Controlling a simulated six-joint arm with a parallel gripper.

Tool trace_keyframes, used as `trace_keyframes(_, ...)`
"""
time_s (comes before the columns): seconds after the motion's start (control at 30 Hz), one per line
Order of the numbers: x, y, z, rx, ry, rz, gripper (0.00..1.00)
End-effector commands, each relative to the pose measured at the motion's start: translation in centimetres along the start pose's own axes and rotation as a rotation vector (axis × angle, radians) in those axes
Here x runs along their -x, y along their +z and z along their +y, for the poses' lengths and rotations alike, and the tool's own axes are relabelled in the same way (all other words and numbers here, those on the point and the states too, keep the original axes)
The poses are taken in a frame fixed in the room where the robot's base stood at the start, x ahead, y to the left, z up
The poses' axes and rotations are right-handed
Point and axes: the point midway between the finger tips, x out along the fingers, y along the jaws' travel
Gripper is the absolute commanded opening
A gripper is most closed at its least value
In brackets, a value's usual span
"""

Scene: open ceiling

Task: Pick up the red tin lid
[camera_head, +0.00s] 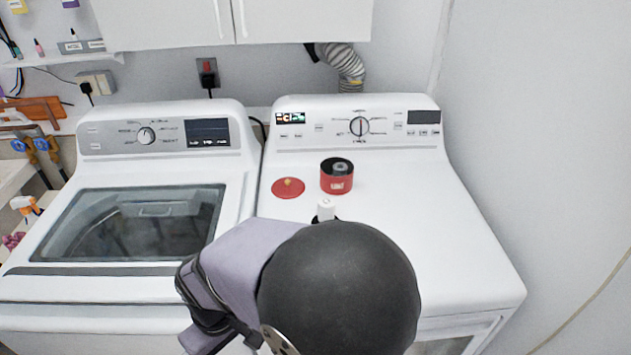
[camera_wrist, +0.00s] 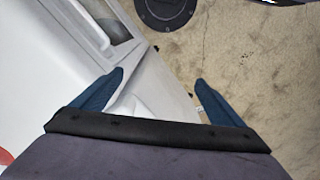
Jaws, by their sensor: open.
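The red tin lid (camera_head: 288,188), a flat red disc with a small gold-coloured knob, lies on top of the right white machine, left of a red tin (camera_head: 336,180) with a black top. My gripper (camera_wrist: 160,80) is open in the wrist view, its two blue fingers spread with nothing between them. Past the fingers show a white machine's edge and the floor, well below. A bit of red shows at the lower left edge of the wrist view; I cannot tell which thing it is.
The right machine's control panel (camera_head: 359,127) rises behind the lid. The left machine (camera_head: 150,190) has a glass lid. The right machine's right side is clear.

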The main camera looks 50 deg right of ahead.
Motion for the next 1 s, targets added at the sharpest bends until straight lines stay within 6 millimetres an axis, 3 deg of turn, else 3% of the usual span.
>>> trace_keyframes(0.23,0.0,-0.1,0.0,-0.001,0.0,0.0,0.93)
trace_keyframes(0.37,0.3,-1.2,0.4,-0.017,0.001,0.008,0.93)
trace_keyframes(0.57,1.9,-6.7,2.6,-0.1,0.006,0.048,0.93)
trace_keyframes(0.77,3.9,-14.9,8.2,-0.241,0.021,0.114,0.93)
trace_keyframes(1.0,5.6,-23.0,17.8,-0.418,0.052,0.2,0.93)
